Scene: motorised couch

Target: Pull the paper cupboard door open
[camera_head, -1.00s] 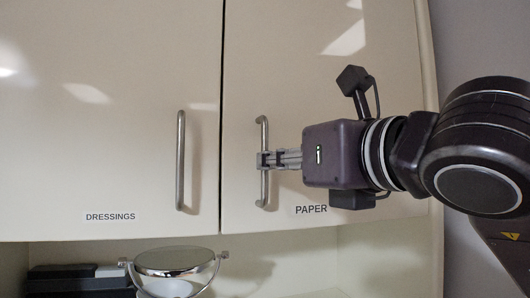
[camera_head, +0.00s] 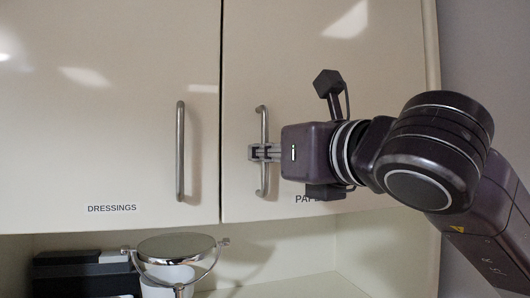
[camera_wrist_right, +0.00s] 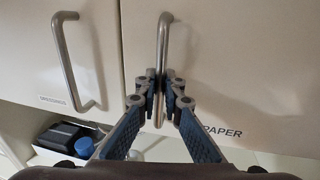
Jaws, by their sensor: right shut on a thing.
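The paper cupboard door (camera_head: 370,75) is a cream panel on the right. It looks closed, level with the door beside it. Its label PAPER (camera_head: 302,199) is partly hidden by my right gripper in the head view and shows in the wrist view (camera_wrist_right: 222,132). Its upright metal bar handle (camera_head: 263,182) is near the door's left edge. My right gripper (camera_head: 263,152) is shut on the middle of this handle, coming from the right. In the wrist view the fingers (camera_wrist_right: 161,88) are on both sides of the handle (camera_wrist_right: 164,38). My left gripper is not in view.
The dressings door (camera_head: 90,120), with its own bar handle (camera_head: 180,150), is closed on the left. Below is an open shelf with a round mirror on a stand (camera_head: 176,248) and dark boxes (camera_head: 80,272). A grey wall (camera_head: 480,60) stands at the right.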

